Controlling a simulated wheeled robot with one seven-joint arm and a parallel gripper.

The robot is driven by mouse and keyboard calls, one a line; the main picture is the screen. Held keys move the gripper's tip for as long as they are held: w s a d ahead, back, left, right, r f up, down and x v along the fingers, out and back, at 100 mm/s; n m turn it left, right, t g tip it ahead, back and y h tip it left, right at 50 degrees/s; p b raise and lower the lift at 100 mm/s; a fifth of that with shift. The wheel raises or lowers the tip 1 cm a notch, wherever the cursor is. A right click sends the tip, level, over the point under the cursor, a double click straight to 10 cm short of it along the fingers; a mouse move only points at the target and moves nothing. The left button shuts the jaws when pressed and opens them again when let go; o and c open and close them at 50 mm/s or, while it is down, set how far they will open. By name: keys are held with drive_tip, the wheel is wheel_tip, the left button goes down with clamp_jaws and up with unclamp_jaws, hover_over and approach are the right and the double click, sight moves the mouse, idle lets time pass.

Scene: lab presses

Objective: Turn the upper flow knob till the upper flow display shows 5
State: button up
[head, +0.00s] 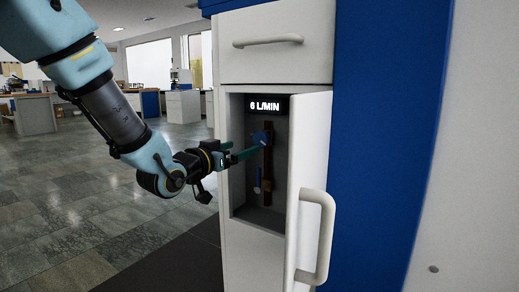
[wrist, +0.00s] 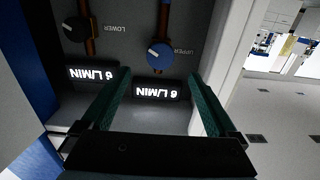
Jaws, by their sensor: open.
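The upper flow knob is a round blue dial (wrist: 160,55) with a white mark, labelled UPPER, upside down in the wrist view. In the head view the blue knob (head: 262,138) is inside the open cabinet. The upper flow display (head: 267,106) reads 6 L/MIN; it also shows inverted in the wrist view (wrist: 157,93). My gripper (head: 247,153) is open and empty. In the wrist view its teal fingers (wrist: 158,78) are spread on either side of the knob's line, with the knob beyond their tips. I cannot tell whether either finger touches it.
A dark lower knob (wrist: 77,28) and its lit display (wrist: 92,73) lie beside the upper ones. The open white door (head: 310,180) with a handle (head: 316,235) bounds the right side. A closed drawer (head: 275,42) is above. Open floor (head: 70,190) lies left.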

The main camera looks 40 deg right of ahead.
sight(259, 141)
drive_tip(key=b+x, duration=0.1)
drive_tip(key=x, duration=0.8)
drive_tip(key=shift+w+d, duration=0.1)
drive_tip(key=shift+d, duration=0.15)
drive_tip(key=shift+b, duration=0.3)
drive_tip(key=c, duration=1.4)
drive_tip(key=shift+o, duration=0.2)
drive_tip(key=m+b, duration=0.2)
drive_tip(key=shift+f+m, duration=0.2)
drive_tip(key=shift+m, duration=0.2)
drive_tip(key=shift+r+m+b, duration=0.2)
drive_tip(key=shift+m+b, duration=0.2)
drive_tip(key=shift+m, duration=0.2)
drive_tip(key=o, duration=1.4)
drive_tip(key=shift+c, duration=0.2)
